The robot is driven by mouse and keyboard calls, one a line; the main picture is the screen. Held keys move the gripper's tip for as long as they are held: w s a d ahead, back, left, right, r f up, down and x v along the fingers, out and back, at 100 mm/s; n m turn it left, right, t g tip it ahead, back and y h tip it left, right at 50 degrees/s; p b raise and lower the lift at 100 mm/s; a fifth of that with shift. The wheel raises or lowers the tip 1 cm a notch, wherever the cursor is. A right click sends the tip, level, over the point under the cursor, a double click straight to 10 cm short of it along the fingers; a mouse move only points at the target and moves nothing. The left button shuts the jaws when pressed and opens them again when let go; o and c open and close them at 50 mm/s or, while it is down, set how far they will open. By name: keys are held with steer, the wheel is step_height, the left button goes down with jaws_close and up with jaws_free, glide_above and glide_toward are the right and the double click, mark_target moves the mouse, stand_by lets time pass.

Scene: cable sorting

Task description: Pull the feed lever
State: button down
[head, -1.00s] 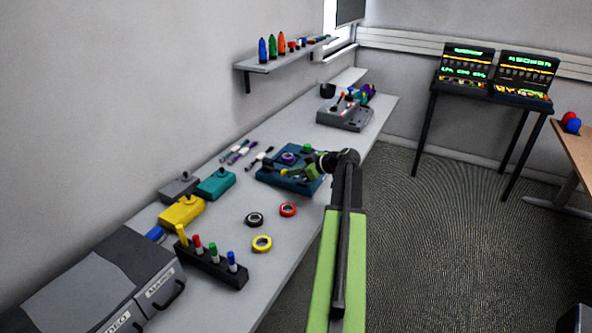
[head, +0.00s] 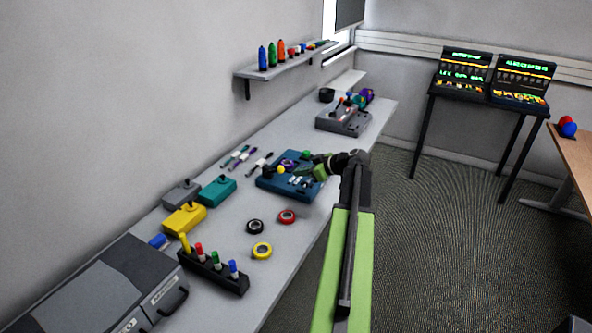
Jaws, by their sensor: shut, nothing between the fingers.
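A blue machine (head: 268,184) sits on the bench, with a purple disc (head: 289,163), a green knob (head: 306,154) and small pale parts on top. A yellow ball (head: 281,169) shows on its top and looks like a lever knob; I cannot tell for sure that this is the feed lever. My gripper (head: 301,172) is shut and empty over the right part of this machine. Its tips are to the right of the yellow ball and look apart from it. The arm hides the machine's right edge.
A grey machine (head: 342,122) with red-tipped parts stands farther back. Yellow (head: 185,219) and teal (head: 216,192) boxes, tape rings (head: 262,251) and a black marker rack (head: 212,272) lie nearer. A wall shelf (head: 285,66) hangs over the bench's left side.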

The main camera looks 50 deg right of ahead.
steer(key=f+p+v, duration=0.1)
steer(key=p+v, duration=0.1)
steer(key=v, duration=0.5)
steer(key=shift+s, duration=0.6)
steer(key=shift+d+r, duration=0.1)
steer(key=shift+d, duration=0.1)
